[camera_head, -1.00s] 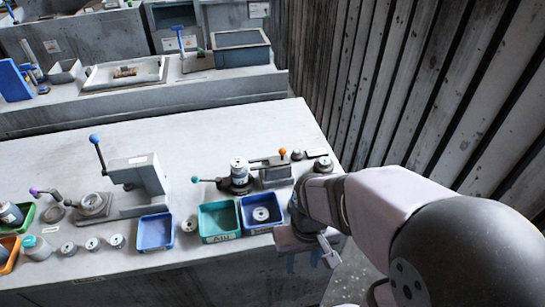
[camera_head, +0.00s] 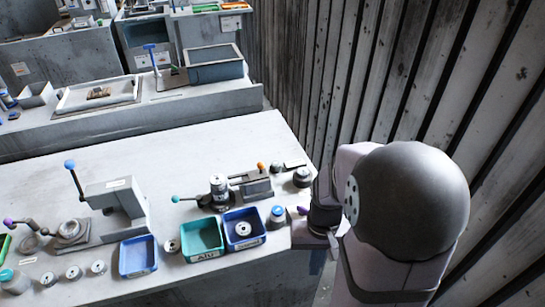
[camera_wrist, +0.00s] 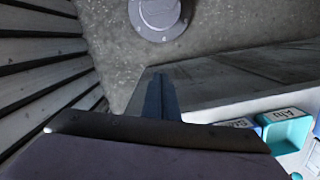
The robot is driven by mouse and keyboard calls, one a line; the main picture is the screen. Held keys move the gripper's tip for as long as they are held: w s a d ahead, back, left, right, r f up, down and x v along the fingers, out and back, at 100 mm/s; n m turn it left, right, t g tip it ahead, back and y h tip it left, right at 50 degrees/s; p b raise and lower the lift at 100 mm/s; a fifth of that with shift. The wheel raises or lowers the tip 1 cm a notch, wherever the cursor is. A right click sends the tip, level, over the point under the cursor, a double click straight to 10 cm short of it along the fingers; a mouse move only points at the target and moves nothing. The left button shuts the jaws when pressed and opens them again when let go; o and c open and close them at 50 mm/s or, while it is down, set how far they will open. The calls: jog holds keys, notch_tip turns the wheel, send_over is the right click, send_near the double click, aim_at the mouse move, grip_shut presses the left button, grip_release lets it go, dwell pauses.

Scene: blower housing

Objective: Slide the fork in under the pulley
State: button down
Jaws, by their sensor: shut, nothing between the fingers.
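A silver cylindrical part (camera_head: 219,185), which looks like the pulley, stands on a dark clamping fixture (camera_head: 224,204) near the right of the bench. A lever with a teal knob (camera_head: 175,199) sticks out to its left. A grey block with an orange-knobbed handle (camera_head: 261,168) sits to its right; I cannot tell for certain which part is the fork. My gripper (camera_wrist: 160,95) is shut and empty in the wrist view, over the floor beside the bench. It is well away from the fixture. In the head view my arm mostly hides it.
A green bin (camera_head: 186,236) and a dark blue bin (camera_head: 230,224) stand before the fixture. A blue-capped jar (camera_head: 278,218) is right of them. A lever press (camera_head: 122,205) and another blue bin (camera_head: 122,262) are further left. A slatted wall (camera_head: 350,70) rises at the right.

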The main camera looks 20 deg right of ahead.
jog(key=w+d+r+m, duration=0.1)
jog(key=w+d, duration=0.1)
jog(key=w, duration=0.1)
jog(key=w+d+m+t, duration=0.1)
jog(key=w+d, duration=0.2)
jog(key=w+d+r+m+t, duration=0.1)
jog(key=w+d, duration=0.1)
jog(key=w, duration=0.2)
jog(key=shift+d+r+y+p, duration=0.3)
jog(key=shift+r+y, duration=0.05)
jog(key=shift+y, duration=0.05)
jog(key=w+r+n+t+y, duration=0.3)
jog(key=w+r+n+t, duration=0.1)
jog(key=w+r, duration=1.1)
jog(key=shift+w+a+n, duration=0.25)
jog(key=shift+a+n, duration=0.05)
jog(key=shift+n, duration=0.5)
jog(key=shift+f, duration=0.1)
